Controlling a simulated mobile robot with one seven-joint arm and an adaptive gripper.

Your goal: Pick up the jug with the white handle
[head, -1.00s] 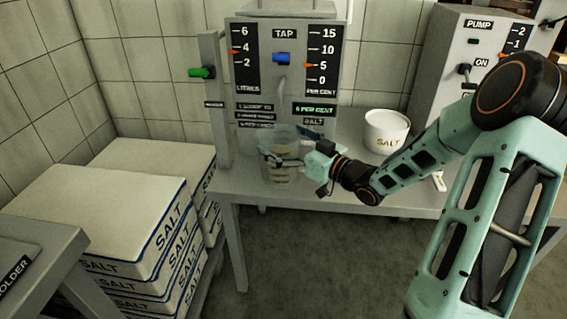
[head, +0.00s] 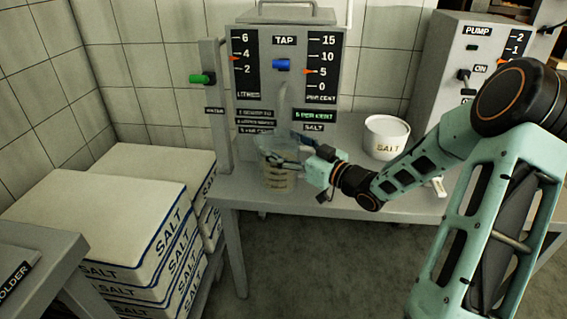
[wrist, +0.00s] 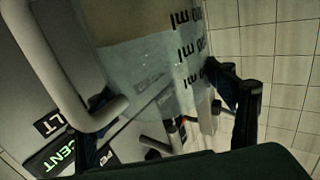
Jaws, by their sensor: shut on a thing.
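The jug (head: 279,178) is clear with measuring marks and stands upright below the tap, at the front left of the grey bench. It holds some pale liquid. My gripper (head: 285,163) reaches it from the right and is shut on its side. In the wrist view the jug (wrist: 150,65) fills the middle, with its dark marks at right and my gripper's dark fingers (wrist: 160,120) on either side. I cannot tell whether the jug's base touches the bench.
The tap unit (head: 285,20) stands right behind the jug, with a blue knob and a green lever on its post (head: 222,130). A white salt pot (head: 387,130) and the pump box (head: 455,70) are to the right.

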